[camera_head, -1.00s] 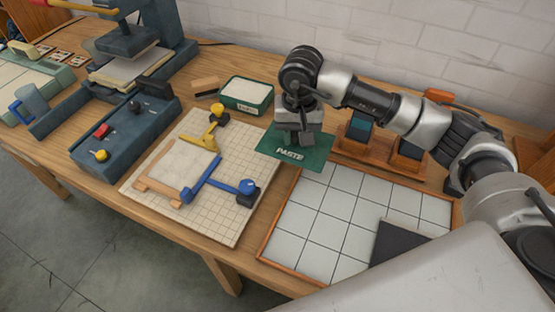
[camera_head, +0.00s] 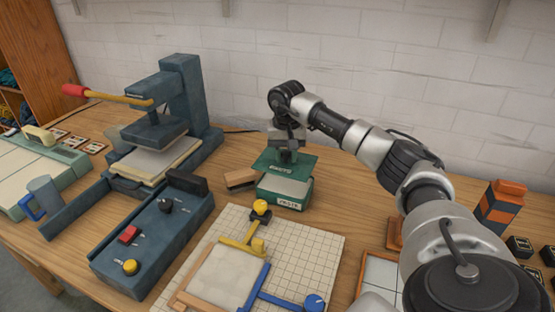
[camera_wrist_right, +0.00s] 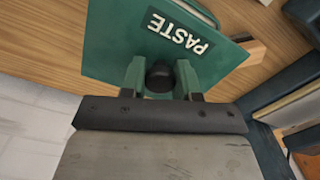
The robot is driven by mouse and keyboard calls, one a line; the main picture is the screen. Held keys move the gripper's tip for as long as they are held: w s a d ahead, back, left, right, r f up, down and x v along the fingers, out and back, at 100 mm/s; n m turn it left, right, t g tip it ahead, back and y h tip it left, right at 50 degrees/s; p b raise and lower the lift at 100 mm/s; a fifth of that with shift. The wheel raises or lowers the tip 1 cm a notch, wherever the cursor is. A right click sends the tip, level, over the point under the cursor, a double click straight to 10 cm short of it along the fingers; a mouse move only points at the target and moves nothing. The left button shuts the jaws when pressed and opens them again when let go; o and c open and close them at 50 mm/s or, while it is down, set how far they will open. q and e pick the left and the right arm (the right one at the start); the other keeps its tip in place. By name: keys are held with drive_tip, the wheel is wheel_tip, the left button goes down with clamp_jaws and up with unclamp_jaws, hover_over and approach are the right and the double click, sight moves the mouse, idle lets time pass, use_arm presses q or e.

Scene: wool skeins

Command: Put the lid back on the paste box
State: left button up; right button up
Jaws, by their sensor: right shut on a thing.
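The paste box (camera_head: 283,200) is a green open-topped tub with pale paste inside and a white label on its front. Its lid (camera_head: 267,162) is a flat green plate marked PASTE. My right gripper (camera_head: 287,154) is shut on the lid's dark knob and holds the lid level over the back part of the box. In the right wrist view the lid (camera_wrist_right: 225,62) fills the upper middle, with the knob between the fingers. The front of the paste still shows; whether lid and rim touch is unclear. My left gripper is out of view.
A wood-backed brush or block (camera_head: 240,179) lies just left of the box. A blue press (camera_head: 180,105) and a control box with knobs (camera_head: 155,235) stand to the left. A gridded board (camera_head: 318,246) with a yellow and blue jig lies in front. A brick wall is behind.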

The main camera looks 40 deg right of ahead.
sight(286, 164)
drive_tip(key=shift+s+f+b, duration=0.1)
drive_tip(key=shift+f+b, duration=0.45)
drive_tip(key=shift+f, duration=0.2)
wheel_tip(286, 164, down, 3)
drive_tip(key=shift+r+b, duration=0.2)
drive_tip(key=shift+b, duration=0.95)
drive_tip(key=shift+f+b, duration=0.35)
drive_tip(key=shift+f, duration=0.65)
drive_tip(key=shift+r+p, duration=0.1)
drive_tip(key=shift+p, duration=0.3)
drive_tip(key=shift+f, duration=0.2)
idle(0.3)
drive_tip(key=o, duration=1.5)
